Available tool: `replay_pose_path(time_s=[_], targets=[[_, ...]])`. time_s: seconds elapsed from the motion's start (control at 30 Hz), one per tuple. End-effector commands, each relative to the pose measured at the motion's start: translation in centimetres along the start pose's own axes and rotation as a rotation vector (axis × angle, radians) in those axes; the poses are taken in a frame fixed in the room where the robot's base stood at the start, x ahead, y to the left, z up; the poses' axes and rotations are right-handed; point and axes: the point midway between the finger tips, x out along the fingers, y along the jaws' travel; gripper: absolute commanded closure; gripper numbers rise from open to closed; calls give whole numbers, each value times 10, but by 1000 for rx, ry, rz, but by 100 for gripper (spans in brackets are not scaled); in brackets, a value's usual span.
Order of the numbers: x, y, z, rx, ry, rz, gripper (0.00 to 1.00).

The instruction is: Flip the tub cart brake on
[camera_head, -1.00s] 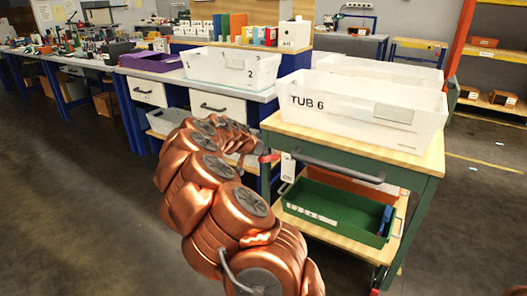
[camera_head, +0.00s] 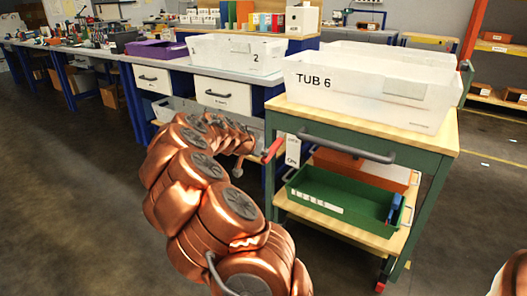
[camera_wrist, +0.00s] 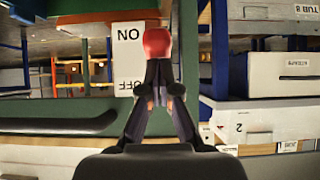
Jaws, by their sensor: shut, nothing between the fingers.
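The tub cart (camera_head: 420,140) stands at the right in the head view. Its red brake lever (camera_head: 274,149) sticks out at the near left corner, slanting, beside a white ON/OFF label (camera_head: 292,150). In the wrist view the lever's red end (camera_wrist: 157,42) shows just past my fingertips, with the label (camera_wrist: 128,60) beside it, its text inverted. The red end is nearer the ON word in that view. My gripper (camera_wrist: 158,78) is shut and empty, in line with the lever. I cannot tell whether it touches the lever. In the head view my arm mostly hides it.
A white bin marked TUB 6 (camera_head: 370,90) sits on the cart top. A green tray (camera_head: 340,205) is on the lower shelf. The cart's dark handle bar (camera_head: 345,148) is close by. A workbench with drawers (camera_head: 222,94) is behind my arm. Open floor lies left.

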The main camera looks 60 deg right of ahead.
Motion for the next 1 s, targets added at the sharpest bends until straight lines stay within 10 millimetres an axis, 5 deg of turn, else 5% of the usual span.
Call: replay_pose_path(time_s=[0.3, 1.0], targets=[[20, 0, 24, 0, 0, -1, 100], [33, 3, 36, 0, -21, 11, 100]])
